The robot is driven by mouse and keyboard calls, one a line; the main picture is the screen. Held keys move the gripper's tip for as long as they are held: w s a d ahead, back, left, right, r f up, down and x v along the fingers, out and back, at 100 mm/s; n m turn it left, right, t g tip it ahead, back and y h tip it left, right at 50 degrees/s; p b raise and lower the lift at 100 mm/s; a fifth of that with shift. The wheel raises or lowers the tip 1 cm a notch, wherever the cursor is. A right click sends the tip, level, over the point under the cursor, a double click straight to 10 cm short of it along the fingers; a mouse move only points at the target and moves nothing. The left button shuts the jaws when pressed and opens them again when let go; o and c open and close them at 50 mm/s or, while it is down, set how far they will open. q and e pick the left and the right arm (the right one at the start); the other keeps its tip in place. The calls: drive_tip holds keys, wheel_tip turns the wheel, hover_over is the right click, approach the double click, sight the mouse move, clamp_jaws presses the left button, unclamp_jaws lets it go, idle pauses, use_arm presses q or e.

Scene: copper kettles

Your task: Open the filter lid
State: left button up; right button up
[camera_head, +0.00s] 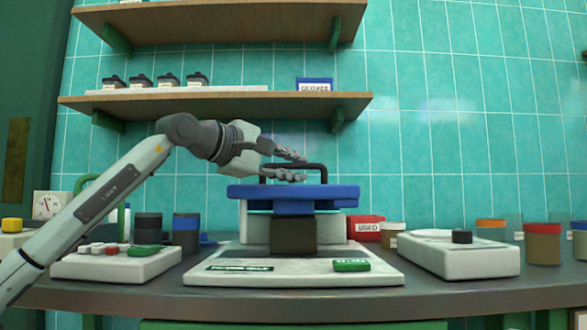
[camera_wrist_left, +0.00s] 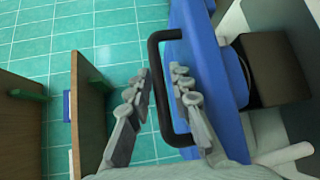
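The filter lid (camera_head: 300,192) is a flat blue slab lying level on top of the filter unit (camera_head: 262,228), with a black bar handle (camera_head: 323,166) standing up from it. In the left wrist view the blue lid (camera_wrist_left: 208,65) fills the middle right, and the black handle (camera_wrist_left: 154,75) runs up the middle. My left gripper (camera_head: 304,167) comes in from the left just above the lid. In the left wrist view my left gripper (camera_wrist_left: 161,88) is open, with a finger on each side of the handle and gaps visible. My right gripper is not in view.
A wooden shelf (camera_head: 230,104) with several small jars is behind and above my left arm. A white box (camera_head: 456,256) with a dark knob stands right of the filter unit. A control box (camera_head: 115,264) stands left, partly behind my arm. Space above the lid looks clear.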

use_arm(q)
drive_tip(key=shift+w, duration=0.1)
clamp_jaws()
idle(0.4)
